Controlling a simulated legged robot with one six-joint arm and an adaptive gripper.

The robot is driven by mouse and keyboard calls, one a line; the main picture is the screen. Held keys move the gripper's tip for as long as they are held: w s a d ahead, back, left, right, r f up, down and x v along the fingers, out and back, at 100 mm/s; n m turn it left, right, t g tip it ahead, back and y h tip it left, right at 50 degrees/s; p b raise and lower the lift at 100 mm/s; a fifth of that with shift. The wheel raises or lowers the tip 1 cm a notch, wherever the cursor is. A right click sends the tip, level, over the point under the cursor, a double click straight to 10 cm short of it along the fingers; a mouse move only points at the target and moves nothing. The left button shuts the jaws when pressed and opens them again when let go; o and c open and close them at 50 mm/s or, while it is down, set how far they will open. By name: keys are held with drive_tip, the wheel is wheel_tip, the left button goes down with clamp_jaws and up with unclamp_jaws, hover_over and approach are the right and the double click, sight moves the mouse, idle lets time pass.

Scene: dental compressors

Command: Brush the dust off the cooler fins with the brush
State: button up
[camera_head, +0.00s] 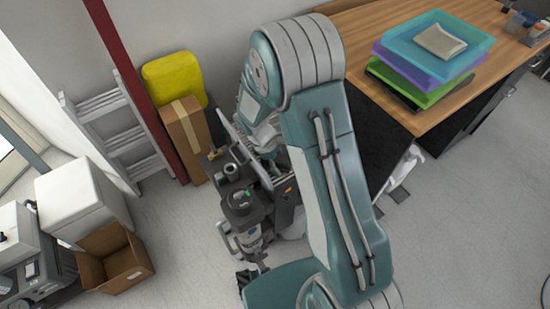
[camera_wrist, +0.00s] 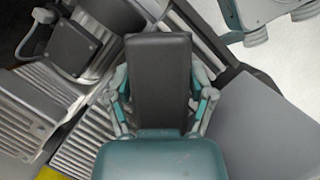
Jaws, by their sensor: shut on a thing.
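In the wrist view my gripper (camera_wrist: 162,98) has its teal-jointed fingers closed on both sides of a dark grey, flat, block-shaped thing, which I take to be the brush (camera_wrist: 160,65). Its bristles are hidden from this angle. Pale grey ribbed fins (camera_wrist: 85,145) lie behind and to the left of the gripper. I cannot tell whether the brush touches them, and no dust can be made out. In the head view the compressor (camera_head: 243,212) stands on the floor, partly behind my arm, which hides the gripper and brush.
A cardboard box (camera_head: 185,135) and a yellow container (camera_head: 174,80) stand behind the compressor, near a ladder (camera_head: 118,135). An open carton (camera_head: 115,262) is at lower left. A wooden desk (camera_head: 385,38) with stacked trays (camera_head: 437,45) is at right.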

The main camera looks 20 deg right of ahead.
sight(289, 180)
drive_tip(key=shift+s+d, duration=0.2)
drive_tip(key=shift+s, duration=0.55)
drive_tip(key=shift+s+d, duration=0.25)
drive_tip(key=shift+s, duration=0.55)
drive_tip(key=shift+s+d, duration=0.2)
drive_tip(key=shift+s, duration=0.55)
drive_tip(key=shift+a, duration=0.1)
drive_tip(key=shift+f, duration=0.1)
